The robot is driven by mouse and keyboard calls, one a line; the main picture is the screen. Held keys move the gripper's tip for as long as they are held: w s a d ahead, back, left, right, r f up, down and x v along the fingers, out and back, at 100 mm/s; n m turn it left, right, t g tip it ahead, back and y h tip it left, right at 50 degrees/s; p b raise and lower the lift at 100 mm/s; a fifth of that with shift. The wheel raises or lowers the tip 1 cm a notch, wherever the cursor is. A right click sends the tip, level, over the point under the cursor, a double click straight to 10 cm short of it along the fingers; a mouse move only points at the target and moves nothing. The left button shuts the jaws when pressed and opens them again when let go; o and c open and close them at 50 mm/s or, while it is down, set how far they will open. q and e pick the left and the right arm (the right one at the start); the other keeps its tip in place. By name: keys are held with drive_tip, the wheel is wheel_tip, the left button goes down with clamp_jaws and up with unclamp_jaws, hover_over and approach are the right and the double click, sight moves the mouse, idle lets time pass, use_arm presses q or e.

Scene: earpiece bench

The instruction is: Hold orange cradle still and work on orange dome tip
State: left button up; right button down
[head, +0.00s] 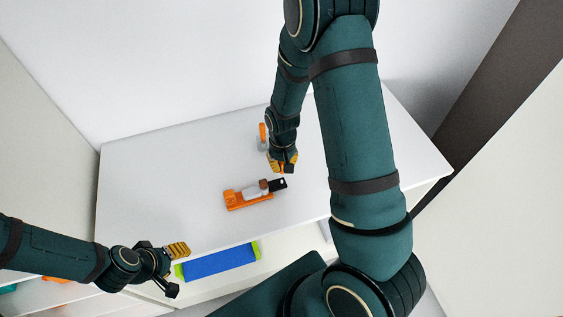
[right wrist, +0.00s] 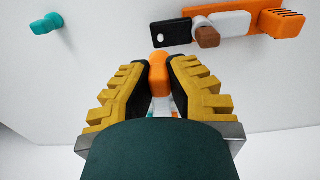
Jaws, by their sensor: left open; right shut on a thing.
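The orange cradle (head: 250,202) lies on the white table, and its slotted end also shows at the top right of the right wrist view (right wrist: 282,23). A pale grey earpiece (head: 251,192) rests in it, with a brown piece (head: 264,184) and a black flat piece (head: 279,184) at its right end. My right gripper (head: 284,168) is shut on a small orange piece, seemingly the orange dome tip (right wrist: 158,74), just behind the cradle's right end and apart from it. My left gripper (head: 176,269) is open and empty at the table's front left, away from the cradle.
An orange and grey item (head: 262,137) stands behind, partly hidden by my right arm. A teal peg (right wrist: 46,24) shows in the right wrist view. The table's left side is clear.

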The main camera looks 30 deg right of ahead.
sight(282, 181)
wheel_tip(282, 181, down, 4)
drive_tip(key=b, duration=0.2)
drive_tip(key=shift+b, duration=0.3)
wheel_tip(282, 181, up, 3)
drive_tip(key=shift+w+f+p, duration=0.1)
drive_tip(key=shift+p, duration=1)
drive_tip(key=shift+a+r, duration=0.1)
drive_tip(key=shift+r, duration=0.35)
use_arm(q)
drive_tip(key=shift+f, duration=0.15)
drive_tip(key=shift+c, duration=0.3)
